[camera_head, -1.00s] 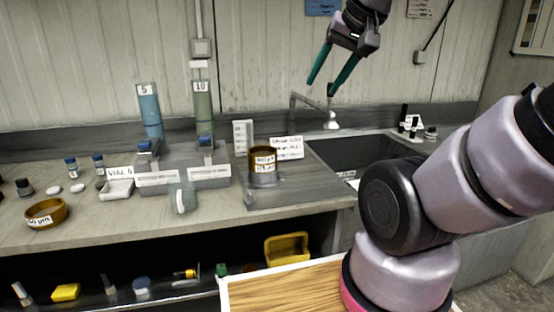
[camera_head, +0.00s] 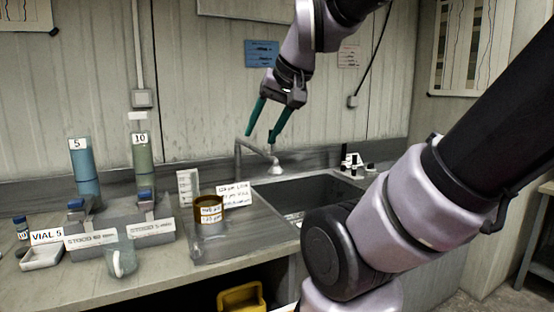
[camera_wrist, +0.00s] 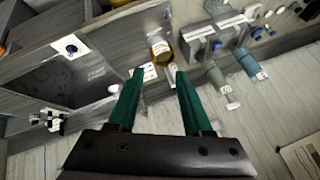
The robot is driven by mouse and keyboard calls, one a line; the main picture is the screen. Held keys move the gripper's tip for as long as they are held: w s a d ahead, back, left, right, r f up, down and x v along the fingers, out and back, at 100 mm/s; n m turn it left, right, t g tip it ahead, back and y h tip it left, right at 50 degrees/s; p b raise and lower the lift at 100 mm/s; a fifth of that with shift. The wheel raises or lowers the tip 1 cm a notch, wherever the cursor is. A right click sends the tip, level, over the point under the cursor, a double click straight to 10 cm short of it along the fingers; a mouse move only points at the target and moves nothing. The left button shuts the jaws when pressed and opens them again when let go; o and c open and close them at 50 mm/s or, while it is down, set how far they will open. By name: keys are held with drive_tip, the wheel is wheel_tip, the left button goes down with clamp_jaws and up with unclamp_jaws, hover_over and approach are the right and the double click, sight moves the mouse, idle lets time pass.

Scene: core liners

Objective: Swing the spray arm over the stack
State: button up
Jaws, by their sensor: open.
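The spray arm (camera_head: 254,148) is a thin grey pipe rising behind the counter, bent over toward the sink, with a pale spray head (camera_head: 275,167) at its end. The stack (camera_head: 209,212) is a brown-rimmed, labelled sieve on a grey base, left of the spray head; it also shows in the wrist view (camera_wrist: 160,48). My gripper (camera_head: 261,137) has green fingers spread apart and pointing down, near the top of the spray arm. I cannot tell whether the fingers straddle or touch the pipe. In the wrist view the fingertips (camera_wrist: 160,72) have a clear gap between them.
The sink (camera_head: 305,190) lies right of the stack. Small dark bottles (camera_head: 357,163) stand at its back edge. A blue cylinder (camera_head: 85,172) and a green cylinder (camera_head: 142,160) stand in a grey rack at left. A white card (camera_head: 234,195) stands behind the stack.

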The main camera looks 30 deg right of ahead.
idle(0.4)
drive_tip(key=shift+o, duration=1)
drive_tip(key=w+d+r+n+g+h, duration=0.1)
drive_tip(key=w+d+r, duration=0.25)
drive_tip(key=w, duration=0.45)
drive_tip(key=w+d+r, duration=0.2)
drive_tip(key=w+d, duration=0.2)
drive_tip(key=w, duration=0.4)
drive_tip(key=w+d+f+n+g+h, duration=0.1)
drive_tip(key=w+d+f, duration=0.1)
drive_tip(key=w+d, duration=0.4)
drive_tip(key=w+d+f+g+h, duration=0.1)
drive_tip(key=w+d, duration=0.3)
drive_tip(key=w, duration=0.5)
drive_tip(key=x, duration=1)
drive_tip(key=shift+a+f, duration=0.15)
drive_tip(key=shift+f, duration=0.15)
clamp_jaws()
